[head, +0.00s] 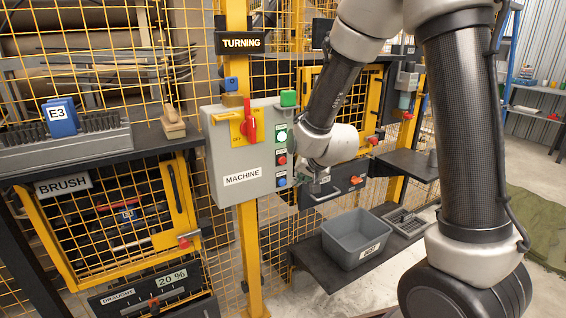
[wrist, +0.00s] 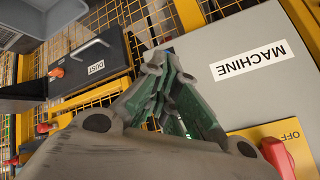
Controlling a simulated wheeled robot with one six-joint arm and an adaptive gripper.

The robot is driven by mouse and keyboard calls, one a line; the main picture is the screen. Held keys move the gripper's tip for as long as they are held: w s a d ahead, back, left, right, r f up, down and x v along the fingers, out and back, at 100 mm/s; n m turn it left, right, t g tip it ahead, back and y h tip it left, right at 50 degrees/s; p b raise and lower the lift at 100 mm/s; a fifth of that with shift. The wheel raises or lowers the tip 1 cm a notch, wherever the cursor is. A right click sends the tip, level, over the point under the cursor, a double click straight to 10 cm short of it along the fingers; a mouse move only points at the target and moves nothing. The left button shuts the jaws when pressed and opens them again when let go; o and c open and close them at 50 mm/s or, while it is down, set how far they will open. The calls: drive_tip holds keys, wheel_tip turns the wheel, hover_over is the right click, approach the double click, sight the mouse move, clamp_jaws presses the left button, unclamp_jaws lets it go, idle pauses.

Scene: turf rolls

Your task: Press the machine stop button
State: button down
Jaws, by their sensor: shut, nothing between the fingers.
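The grey machine box (head: 226,160), labelled MACHINE, hangs on a yellow post; it also shows in the wrist view (wrist: 232,95). A red rotary handle (head: 250,124) sits on a yellow plate. My gripper (head: 300,190) is shut and empty, just right of the box near the blue button. In the wrist view its fingertips (wrist: 156,62) meet beside the box's edge and hide the buttons; contact cannot be told.
A dark DUST drawer (head: 336,188) is right behind my gripper. A grey bin (head: 356,238) stands on a low shelf. Yellow mesh fencing (head: 278,240) lies behind. A brush bench (head: 75,150) is on the left.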

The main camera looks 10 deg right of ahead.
drive_tip(key=shift+w+a, duration=0.35)
drive_tip(key=shift+w, duration=0.7)
drive_tip(key=shift+w+a, duration=0.3)
drive_tip(key=shift+w, duration=0.7)
drive_tip(key=shift+w+a, duration=0.35)
drive_tip(key=shift+w, duration=0.7)
drive_tip(key=shift+w+a, duration=0.15)
drive_tip(key=shift+w, duration=0.2)
drive_tip(key=shift+w+a, duration=0.1)
drive_tip(key=shift+w, duration=0.3)
drive_tip(key=shift+s, duration=0.1)
drive_tip(key=shift+s+d, duration=0.2)
drive_tip(key=shift+s, duration=0.5)
drive_tip(key=s, duration=0.1)
drive_tip(key=s+d, duration=0.1)
drive_tip(key=s, duration=0.2)
drive_tip(key=shift+s+d, duration=0.3)
drive_tip(key=shift+s, duration=0.05)
